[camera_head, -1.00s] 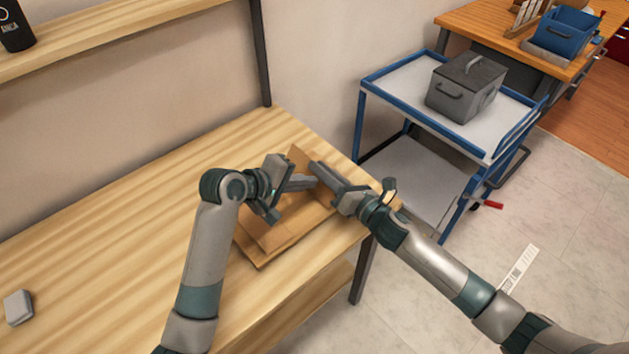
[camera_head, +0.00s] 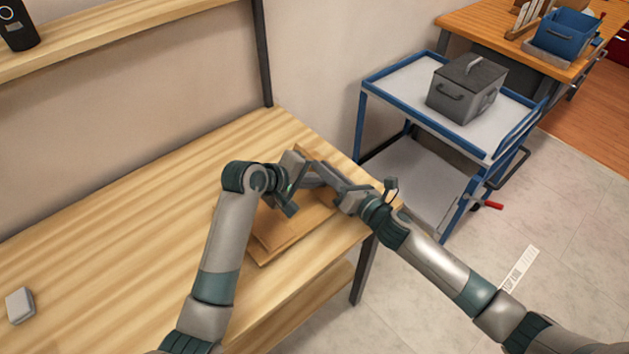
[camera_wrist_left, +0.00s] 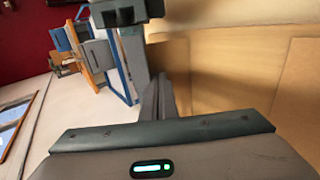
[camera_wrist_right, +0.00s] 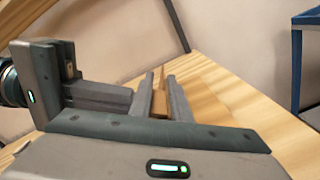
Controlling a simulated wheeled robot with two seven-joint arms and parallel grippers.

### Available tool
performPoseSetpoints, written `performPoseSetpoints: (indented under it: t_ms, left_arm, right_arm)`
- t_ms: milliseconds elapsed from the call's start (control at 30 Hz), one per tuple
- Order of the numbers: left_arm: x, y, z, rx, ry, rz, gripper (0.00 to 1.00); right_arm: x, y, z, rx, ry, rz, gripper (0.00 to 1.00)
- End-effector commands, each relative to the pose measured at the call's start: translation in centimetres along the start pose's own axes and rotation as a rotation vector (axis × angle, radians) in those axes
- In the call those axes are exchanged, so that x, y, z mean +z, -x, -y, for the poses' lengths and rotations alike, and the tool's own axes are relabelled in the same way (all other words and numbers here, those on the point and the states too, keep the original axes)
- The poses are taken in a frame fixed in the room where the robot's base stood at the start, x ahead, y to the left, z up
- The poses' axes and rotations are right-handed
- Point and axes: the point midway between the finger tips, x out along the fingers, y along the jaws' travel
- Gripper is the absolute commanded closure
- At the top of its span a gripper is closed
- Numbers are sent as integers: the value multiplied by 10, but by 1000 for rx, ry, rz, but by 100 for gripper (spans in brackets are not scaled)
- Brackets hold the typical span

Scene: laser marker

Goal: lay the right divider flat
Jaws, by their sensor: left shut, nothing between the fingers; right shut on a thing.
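A light wooden tray (camera_head: 259,246) lies on the wooden table near its right end, partly hidden by my arms. The right divider (camera_wrist_right: 160,103), a thin wooden piece, stands between the fingers of my right gripper (camera_wrist_right: 163,88), which is shut on it. In the head view my right gripper (camera_head: 318,172) is over the far side of the tray. My left gripper (camera_head: 312,181) is shut and empty, right beside the right one. In the left wrist view its closed fingers (camera_wrist_left: 160,98) point toward my right gripper, with wooden panels (camera_wrist_left: 225,70) at the right.
The wooden table (camera_head: 130,230) is clear to the left except for a small grey object (camera_head: 19,306). A shelf (camera_head: 110,38) with a black device is above. A blue cart (camera_head: 400,85) with a grey box (camera_head: 466,88) stands beyond the table's right end.

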Motion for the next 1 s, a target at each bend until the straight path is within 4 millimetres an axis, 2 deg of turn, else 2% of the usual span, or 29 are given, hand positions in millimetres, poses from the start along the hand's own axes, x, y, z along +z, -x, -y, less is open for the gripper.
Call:
performPoseSetpoints:
  t_ms: [33, 167, 200, 233, 267, 667, 867, 1000]
  left_arm:
    - [0, -4, 3, -5, 4, -3, 100]
    - [-1, -4, 4, -5, 4, -4, 100]
    - [-1, -4, 4, -5, 4, -4, 100]
    - [-1, -4, 4, -5, 4, -4, 100]
    - [-1, -4, 4, -5, 4, -4, 100]
    - [0, -5, 4, -4, 4, -3, 100]
    - [0, -5, 4, -4, 4, -4, 100]
    - [-1, -4, 4, -4, 4, -6, 100]
  right_arm:
    - [-3, -2, -16, 33, -5, -1, 100]
    - [-5, -2, -17, 35, -6, -3, 100]
    - [-5, -2, -17, 35, -6, -3, 76]
    - [-5, -2, -17, 35, -6, -3, 69]
    - [-6, -2, -17, 36, -7, -3, 67]
    - [-6, 0, -17, 35, -9, -4, 67]
    - [-8, 12, -15, 31, -9, -5, 67]
    - [-8, 28, -14, 27, -7, -6, 67]
